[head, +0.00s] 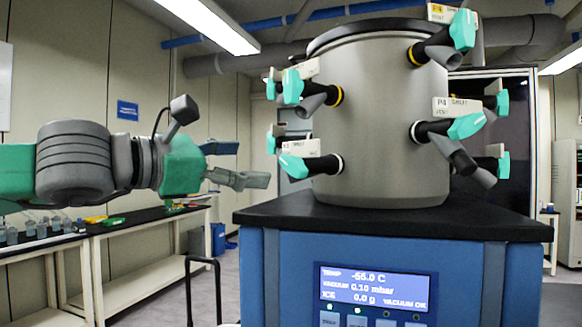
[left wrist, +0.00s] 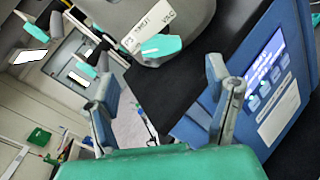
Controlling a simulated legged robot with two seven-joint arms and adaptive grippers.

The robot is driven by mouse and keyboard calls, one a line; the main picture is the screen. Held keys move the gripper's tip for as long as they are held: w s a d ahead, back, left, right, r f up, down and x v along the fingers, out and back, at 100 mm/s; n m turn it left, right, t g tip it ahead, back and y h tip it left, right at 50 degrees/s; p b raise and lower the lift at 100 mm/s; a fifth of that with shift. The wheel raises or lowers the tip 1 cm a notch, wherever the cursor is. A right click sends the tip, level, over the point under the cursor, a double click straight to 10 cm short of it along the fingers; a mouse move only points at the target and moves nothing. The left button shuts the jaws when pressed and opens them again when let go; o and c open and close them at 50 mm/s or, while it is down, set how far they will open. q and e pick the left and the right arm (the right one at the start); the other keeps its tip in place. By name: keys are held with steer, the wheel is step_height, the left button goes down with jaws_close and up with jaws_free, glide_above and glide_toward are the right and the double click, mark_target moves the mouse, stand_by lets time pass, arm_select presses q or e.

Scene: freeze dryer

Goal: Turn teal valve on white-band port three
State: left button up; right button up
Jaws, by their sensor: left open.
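The teal valve handle (head: 294,166) of the lower left port sticks out from the grey drum (head: 380,130), with a white band (head: 338,163) at its base. Its label (head: 300,147) appears to read P3 in the left wrist view (left wrist: 148,30), where the handle (left wrist: 162,45) lies at the top centre. My left gripper (head: 245,166) is left of this handle, open and empty, with a small gap between them. In the left wrist view its two fingers (left wrist: 165,95) are spread wide, below the handle. My right gripper is not in view.
Other teal valves stick out nearby: an upper left one (head: 291,87) with a yellow band, an upper right one (head: 462,30), and a lower right one (head: 466,126). The black top (head: 290,212) of the blue cabinet (head: 300,265) lies below. A side bench (head: 130,225) stands at left.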

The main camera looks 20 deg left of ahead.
mark_target(289, 163)
arm_select(q)
steer(key=x, duration=0.8)
steer(key=shift+w+d, duration=0.15)
steer(key=shift+w, duration=0.2)
steer(key=shift+w+d, duration=0.25)
steer(key=shift+d, duration=0.15)
steer(key=shift+a, duration=0.2)
steer(key=shift+c, duration=1.2)
steer(key=shift+a, duration=0.15)
steer(key=c, duration=0.9)
